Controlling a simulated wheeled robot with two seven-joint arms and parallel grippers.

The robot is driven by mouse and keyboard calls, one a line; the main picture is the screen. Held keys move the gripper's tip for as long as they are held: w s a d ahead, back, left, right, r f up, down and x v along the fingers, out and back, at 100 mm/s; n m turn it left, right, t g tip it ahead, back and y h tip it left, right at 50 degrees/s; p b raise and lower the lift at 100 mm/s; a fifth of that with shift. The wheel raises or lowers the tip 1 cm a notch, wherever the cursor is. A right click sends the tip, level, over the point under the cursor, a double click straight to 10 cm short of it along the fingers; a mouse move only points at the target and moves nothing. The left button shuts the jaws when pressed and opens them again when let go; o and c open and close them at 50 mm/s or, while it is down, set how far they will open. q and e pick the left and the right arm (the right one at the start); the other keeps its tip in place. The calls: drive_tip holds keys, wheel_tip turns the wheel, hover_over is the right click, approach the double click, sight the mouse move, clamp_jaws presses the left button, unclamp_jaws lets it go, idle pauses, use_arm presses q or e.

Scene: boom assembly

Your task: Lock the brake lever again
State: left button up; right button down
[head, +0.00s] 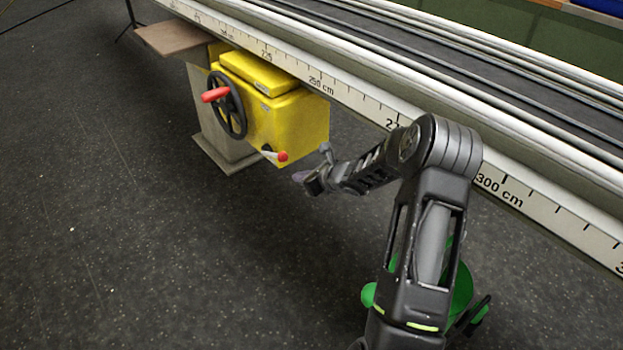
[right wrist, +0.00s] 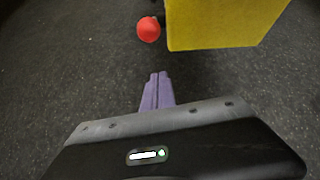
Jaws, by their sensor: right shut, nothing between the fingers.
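The brake lever (head: 275,154) is a short pale rod with a red ball knob at the lower front of the yellow box (head: 301,122). In the head view it points right and slightly down. In the right wrist view the red knob (right wrist: 148,29) is beside the yellow box (right wrist: 225,22), ahead of my fingers. My right gripper (head: 299,176) is just right of the knob and a little lower in the picture, apart from it. Its purple fingers (right wrist: 156,90) are shut together and empty. My left gripper is not in view.
A black handwheel (head: 228,105) with a red handle (head: 215,94) is on the box's left face. The long rail with a centimetre scale (head: 322,84) runs above and behind. A brown board (head: 172,37) juts out at the upper left. The dark floor is clear at left.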

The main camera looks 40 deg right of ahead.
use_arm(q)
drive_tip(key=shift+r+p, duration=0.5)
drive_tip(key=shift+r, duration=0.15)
use_arm(e)
drive_tip(key=w+r, duration=0.2)
drive_tip(key=r, duration=0.1)
drive_tip(key=shift+w+a, duration=0.25)
drive_tip(key=shift+w, duration=0.15)
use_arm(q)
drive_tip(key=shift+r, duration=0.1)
